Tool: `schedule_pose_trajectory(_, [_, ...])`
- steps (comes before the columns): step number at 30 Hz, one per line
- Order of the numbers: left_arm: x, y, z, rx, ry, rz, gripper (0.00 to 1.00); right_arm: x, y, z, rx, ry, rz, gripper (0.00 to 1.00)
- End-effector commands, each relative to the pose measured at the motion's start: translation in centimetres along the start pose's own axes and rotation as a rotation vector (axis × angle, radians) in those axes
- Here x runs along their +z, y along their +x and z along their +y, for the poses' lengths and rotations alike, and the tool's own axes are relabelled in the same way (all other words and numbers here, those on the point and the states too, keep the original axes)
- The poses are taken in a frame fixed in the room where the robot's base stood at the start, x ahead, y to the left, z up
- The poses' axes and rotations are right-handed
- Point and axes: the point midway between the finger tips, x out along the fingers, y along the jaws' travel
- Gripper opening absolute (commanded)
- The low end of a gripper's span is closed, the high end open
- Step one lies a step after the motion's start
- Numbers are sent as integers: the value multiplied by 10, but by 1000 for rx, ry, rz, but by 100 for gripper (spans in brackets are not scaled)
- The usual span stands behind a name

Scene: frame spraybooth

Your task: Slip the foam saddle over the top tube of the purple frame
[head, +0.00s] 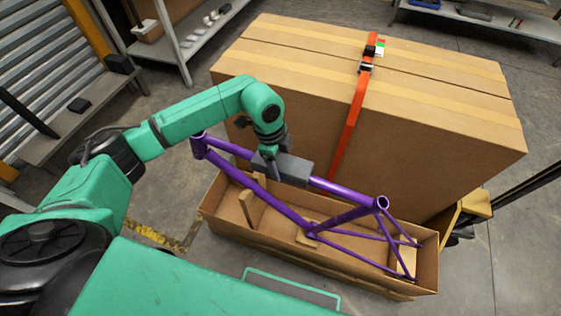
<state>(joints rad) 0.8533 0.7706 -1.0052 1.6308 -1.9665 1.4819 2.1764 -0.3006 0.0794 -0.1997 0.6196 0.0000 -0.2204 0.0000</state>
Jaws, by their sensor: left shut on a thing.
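The purple frame (342,191) stands upright in an open cardboard tray (232,222), its head tube at the left and its seat end at the right. The foam saddle (294,170) is a dark grey block lying in line with the top tube and covering its middle stretch in the picture. I cannot tell whether it sits around the tube or just above it. My left gripper (267,159) is shut on the foam saddle at its left part, coming from above. Its fingertips are partly hidden. My right gripper is not in view.
A big cardboard box (440,125) with an orange strap (348,130) stands right behind the tray. Metal shelves (165,45) are at the back left. Grey floor lies open left of the tray.

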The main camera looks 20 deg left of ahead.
Motion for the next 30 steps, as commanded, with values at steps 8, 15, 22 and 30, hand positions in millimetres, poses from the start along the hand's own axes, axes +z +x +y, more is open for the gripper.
schedule_pose_trajectory(8, [0, 1, 1, 2, 0, 0, 100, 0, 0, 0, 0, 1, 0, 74])
schedule_pose_trajectory(15, [0, -16, 0, -1, 0, 0, 100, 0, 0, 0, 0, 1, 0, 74])
schedule_pose_trajectory(22, [0, -83, -1, -4, 1, -1, 100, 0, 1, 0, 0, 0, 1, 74])
schedule_pose_trajectory(30, [0, -139, 0, 1, 0, 0, 100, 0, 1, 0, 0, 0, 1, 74])
